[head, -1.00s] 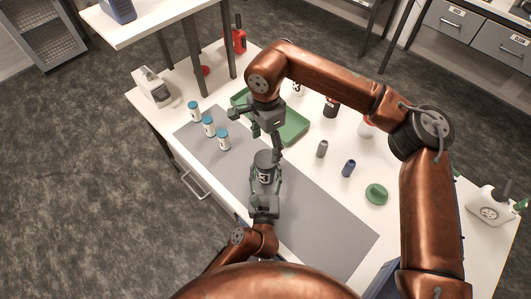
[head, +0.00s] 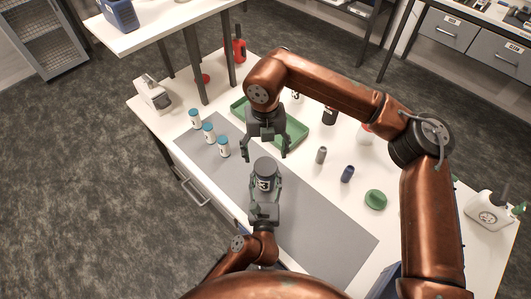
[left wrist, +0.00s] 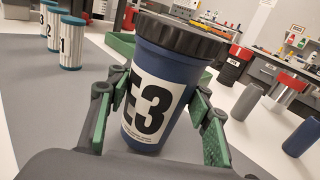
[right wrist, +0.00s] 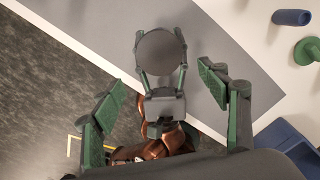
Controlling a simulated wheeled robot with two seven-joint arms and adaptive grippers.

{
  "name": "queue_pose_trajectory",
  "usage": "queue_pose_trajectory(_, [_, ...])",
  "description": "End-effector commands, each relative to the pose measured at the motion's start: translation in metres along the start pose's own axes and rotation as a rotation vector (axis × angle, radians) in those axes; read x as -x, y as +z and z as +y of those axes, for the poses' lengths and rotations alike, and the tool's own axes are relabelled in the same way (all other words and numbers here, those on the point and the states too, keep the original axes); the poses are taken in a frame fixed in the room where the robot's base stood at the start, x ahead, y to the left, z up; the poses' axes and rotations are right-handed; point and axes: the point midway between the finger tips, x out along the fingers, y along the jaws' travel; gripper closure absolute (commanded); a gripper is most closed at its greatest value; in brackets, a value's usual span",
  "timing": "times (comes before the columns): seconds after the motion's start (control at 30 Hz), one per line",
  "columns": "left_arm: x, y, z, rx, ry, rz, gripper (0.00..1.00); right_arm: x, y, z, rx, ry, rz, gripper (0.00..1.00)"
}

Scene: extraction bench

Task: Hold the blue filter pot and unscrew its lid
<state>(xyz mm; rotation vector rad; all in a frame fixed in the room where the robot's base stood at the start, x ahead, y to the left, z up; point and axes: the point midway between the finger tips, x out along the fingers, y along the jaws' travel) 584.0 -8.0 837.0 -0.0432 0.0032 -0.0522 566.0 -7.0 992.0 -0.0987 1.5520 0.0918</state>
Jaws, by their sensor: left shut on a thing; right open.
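The pot looks slightly tilted in that view. My right gripper (head: 265,153) is open and empty, behind and above the pot. In the right wrist view the round lid (right wrist: 161,52) shows beyond the open fingers (right wrist: 165,100).
Several vials with blue caps (head: 209,133) stand at the mat's left. A green tray (head: 296,132) lies behind my right gripper. A grey cylinder (head: 321,155), a blue cylinder (head: 347,174) and a green knobbed disc (head: 375,200) stand to the right. The mat's right part (head: 325,230) is clear.

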Motion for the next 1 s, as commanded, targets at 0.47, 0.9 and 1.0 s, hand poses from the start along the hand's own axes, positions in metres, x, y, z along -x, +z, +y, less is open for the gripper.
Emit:
queue_pose_trajectory(0.47, [0.0,0.001,0.0,0.0,0.0,-0.001,1.0,0.005,-0.006,0.001,-0.938,0.001,-0.01,0.32])
queue_pose_trajectory(0.9, [0.0,0.001,0.0,0.0,0.0,-0.001,1.0,0.0,-0.009,0.001,-1.302,0.004,-0.013,0.32])
queue_pose_trajectory(1.0, [0.0,0.001,0.0,0.0,0.0,-0.001,1.0,-0.011,-0.009,0.001,-1.304,0.004,-0.013,0.32])
